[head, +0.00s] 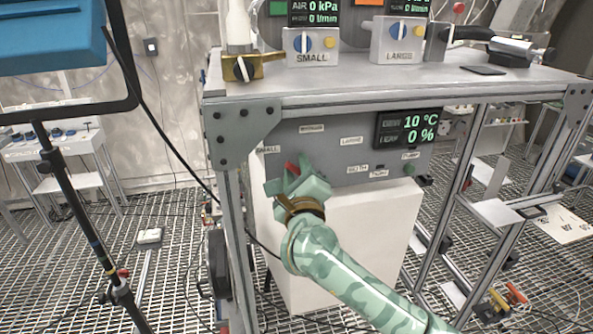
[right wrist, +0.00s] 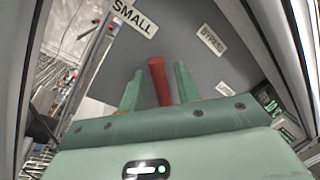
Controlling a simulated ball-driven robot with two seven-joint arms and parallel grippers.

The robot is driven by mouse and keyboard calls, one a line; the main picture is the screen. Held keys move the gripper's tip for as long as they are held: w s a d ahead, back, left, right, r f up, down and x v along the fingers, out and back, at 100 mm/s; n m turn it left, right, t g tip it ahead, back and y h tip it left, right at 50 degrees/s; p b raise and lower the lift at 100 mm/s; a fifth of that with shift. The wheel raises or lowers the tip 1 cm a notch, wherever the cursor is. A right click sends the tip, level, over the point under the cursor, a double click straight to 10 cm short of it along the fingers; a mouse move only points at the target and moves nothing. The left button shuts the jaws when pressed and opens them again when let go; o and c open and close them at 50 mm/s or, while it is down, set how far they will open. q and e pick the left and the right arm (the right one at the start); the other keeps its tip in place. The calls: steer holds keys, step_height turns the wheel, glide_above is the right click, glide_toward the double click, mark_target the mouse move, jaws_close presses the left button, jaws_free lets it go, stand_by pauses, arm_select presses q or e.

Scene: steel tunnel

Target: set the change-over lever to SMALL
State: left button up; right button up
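The change-over lever is a red handle (right wrist: 160,82) on the grey panel (head: 330,133) under the bench top. In the head view its red part (head: 290,168) shows at my right gripper (head: 291,178); the gripper hides its pivot. The fingers are apart. The SMALL label (right wrist: 135,18) is at upper left of the lever, the BYPASS label (right wrist: 213,40) at upper right. Which setting the lever marks, I cannot tell. My left gripper is out of view.
A LARGE label (head: 351,141) and a display (head: 408,128) reading 10 °C and 0 % are further right on the panel. A frame post (head: 236,220) stands close left of my gripper. A white box (head: 345,230) is below the panel.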

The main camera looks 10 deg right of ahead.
steer(key=s+a+f+b, duration=0.1)
steer(key=s+f+b, duration=0.1)
steer(key=s, duration=1.4)
steer(key=shift+a+f+b, duration=0.2)
steer(key=shift+a+b, duration=0.05)
steer(key=shift+b, duration=0.45)
